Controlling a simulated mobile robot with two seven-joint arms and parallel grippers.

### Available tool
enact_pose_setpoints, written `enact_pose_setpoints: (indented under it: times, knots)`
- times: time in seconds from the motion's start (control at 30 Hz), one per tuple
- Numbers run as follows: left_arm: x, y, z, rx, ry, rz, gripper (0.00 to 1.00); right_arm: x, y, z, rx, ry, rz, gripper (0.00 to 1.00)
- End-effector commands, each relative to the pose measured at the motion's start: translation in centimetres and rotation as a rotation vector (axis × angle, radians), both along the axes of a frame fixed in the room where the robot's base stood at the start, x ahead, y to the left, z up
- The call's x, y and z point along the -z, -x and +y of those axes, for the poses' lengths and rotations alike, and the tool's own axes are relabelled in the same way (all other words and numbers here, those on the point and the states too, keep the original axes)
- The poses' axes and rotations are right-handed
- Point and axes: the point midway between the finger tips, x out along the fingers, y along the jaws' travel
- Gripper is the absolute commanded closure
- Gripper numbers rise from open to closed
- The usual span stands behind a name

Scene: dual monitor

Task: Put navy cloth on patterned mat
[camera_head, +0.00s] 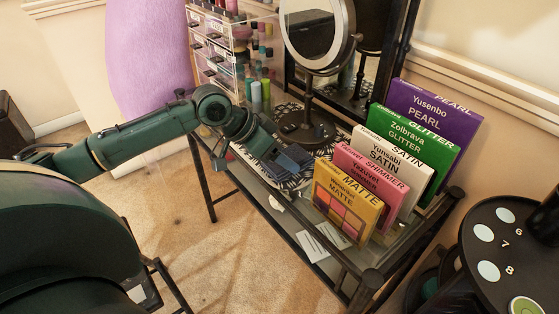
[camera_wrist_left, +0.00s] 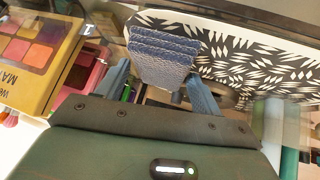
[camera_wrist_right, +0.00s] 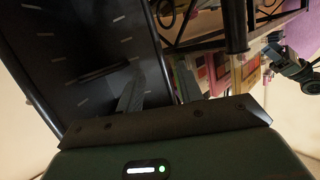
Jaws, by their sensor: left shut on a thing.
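The navy cloth (camera_head: 294,158) is a small folded stack, and it shows as blue textured layers in the left wrist view (camera_wrist_left: 162,55). My left gripper (camera_head: 276,150) is shut on its near edge. The patterned mat (camera_head: 289,184), black and white, lies on the table under and around the cloth, and it fills the upper right of the left wrist view (camera_wrist_left: 255,50). The cloth overlaps the mat in both views; I cannot tell whether it touches it. My right gripper (camera_wrist_right: 158,88) shows in the right wrist view with its fingers apart, empty.
A round mirror (camera_head: 312,30) on a stand is behind the mat. A row of palette boxes (camera_head: 347,198) stands to its right. A clear organizer (camera_head: 225,48) with bottles is at the back left. A black numbered disc (camera_head: 505,250) is at the right.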

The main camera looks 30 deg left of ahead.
Motion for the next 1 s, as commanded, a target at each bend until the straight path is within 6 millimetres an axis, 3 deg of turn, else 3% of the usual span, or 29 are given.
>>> enact_pose_setpoints:
  times: [0.1,0.47,0.5,0.73,1.0]
  knots:
    - [1.47,-0.01,0.01,0.0,-0.001,-0.002,0.55,0.52,-0.08,0.17,-0.008,0.009,0.001,0.64]
    - [1.66,-0.01,0.01,0.001,0.0,-0.001,0.55,0.27,-0.07,0.18,-0.008,0.008,0.002,0.64]
    - [1.66,-0.02,0.02,0.0,-0.001,-0.002,0.3,0.32,-0.07,0.17,-0.008,0.008,0.001,0.64]
    - [1.65,-0.01,0.02,0.0,-0.001,-0.002,0.11,0.32,-0.08,0.16,-0.007,0.007,0.001,0.64]
    - [1.53,-0.03,0.04,0.0,-0.001,-0.003,0.11,0.4,-0.08,0.14,-0.007,0.008,0.0,0.64]
